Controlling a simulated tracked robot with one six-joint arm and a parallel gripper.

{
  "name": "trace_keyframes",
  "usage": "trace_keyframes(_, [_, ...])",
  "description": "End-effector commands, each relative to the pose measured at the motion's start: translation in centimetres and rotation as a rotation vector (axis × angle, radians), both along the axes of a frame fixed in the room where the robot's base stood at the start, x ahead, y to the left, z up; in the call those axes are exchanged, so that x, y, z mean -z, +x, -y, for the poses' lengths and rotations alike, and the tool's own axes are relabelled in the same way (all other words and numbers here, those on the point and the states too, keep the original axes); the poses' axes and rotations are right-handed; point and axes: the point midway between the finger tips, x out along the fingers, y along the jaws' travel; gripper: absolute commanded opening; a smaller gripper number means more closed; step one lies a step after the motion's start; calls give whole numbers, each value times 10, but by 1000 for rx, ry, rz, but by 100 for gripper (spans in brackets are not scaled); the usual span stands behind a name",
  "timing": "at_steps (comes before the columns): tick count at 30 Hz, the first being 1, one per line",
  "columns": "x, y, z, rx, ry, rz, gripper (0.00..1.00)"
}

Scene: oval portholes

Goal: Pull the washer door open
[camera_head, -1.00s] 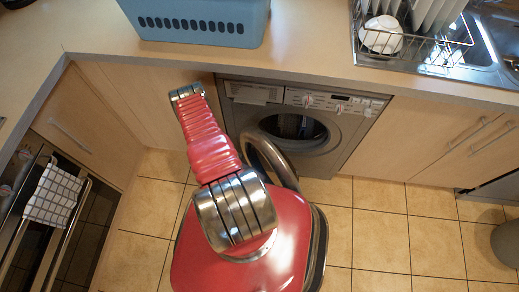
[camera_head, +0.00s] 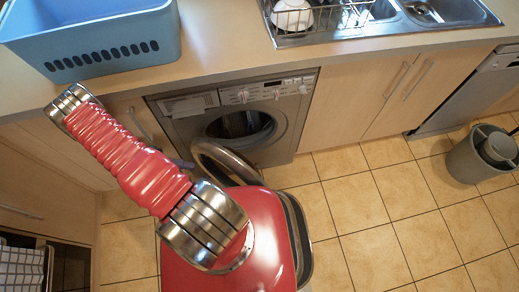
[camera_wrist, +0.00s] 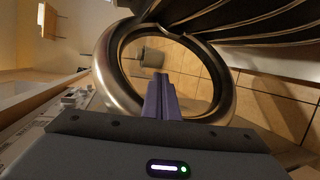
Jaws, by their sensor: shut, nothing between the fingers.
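The washer (camera_head: 185,125) is a grey front loader under the counter, with its round drum opening (camera_head: 242,124) uncovered. Its door, a metal ring (camera_head: 222,160), stands swung out from the front, partly hidden behind my red arm. In the wrist view the door ring (camera_wrist: 112,75) fills the middle, with floor tiles seen through it. My gripper (camera_wrist: 160,80) has its purple fingers together and empty, overlapping the ring's opening from this view. I cannot tell whether the fingers touch the ring.
A blue basket (camera_head: 95,45) and a dish rack (camera_head: 320,20) by the sink stand on the counter (camera_head: 215,50). A grey bin (camera_head: 480,155) stands on the floor at right. Tiled floor (camera_head: 370,215) right of my body is clear. Cupboards flank the washer.

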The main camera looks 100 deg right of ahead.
Motion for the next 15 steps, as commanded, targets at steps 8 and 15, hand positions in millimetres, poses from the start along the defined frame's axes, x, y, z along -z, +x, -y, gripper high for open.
trace_keyframes(8, [-51, 50, 6, -60, 26, 133, 0])
trace_keyframes(15, [-94, 88, 3, -121, 54, 247, 0])
